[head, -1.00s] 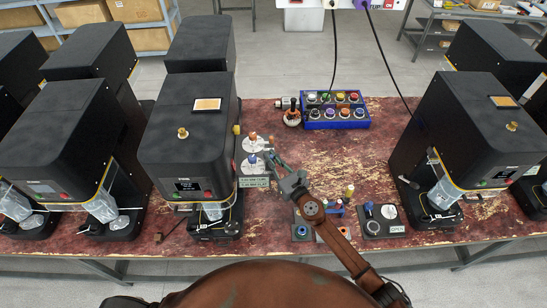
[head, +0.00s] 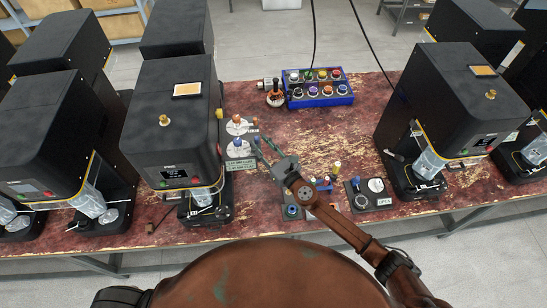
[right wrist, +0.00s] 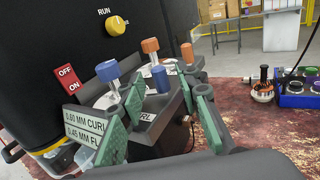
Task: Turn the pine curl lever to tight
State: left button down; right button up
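In the right wrist view I see a near blue-knobbed lever (right wrist: 108,70), a second blue-knobbed lever (right wrist: 160,78) and orange-knobbed levers (right wrist: 150,46). A sign reading 0.60 MM CURL (right wrist: 85,119) hangs below; part of another CURL label is covered. I cannot tell which lever is the pine one. My right gripper (head: 262,146) is open, its green-padded fingers (right wrist: 162,88) either side of the second blue knob in the picture; contact is unclear. My left gripper is out of view.
A yellow RUN knob (right wrist: 117,25) and a red OFF/ON plate (right wrist: 69,79) are close by. A blue button box (head: 320,98) and a joystick (head: 274,98) stand behind. Small control blocks (head: 292,212) and another seamer (head: 440,85) stand to the right.

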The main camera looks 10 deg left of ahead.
jog(key=v, duration=0.9)
jog(key=shift+c, duration=0.2)
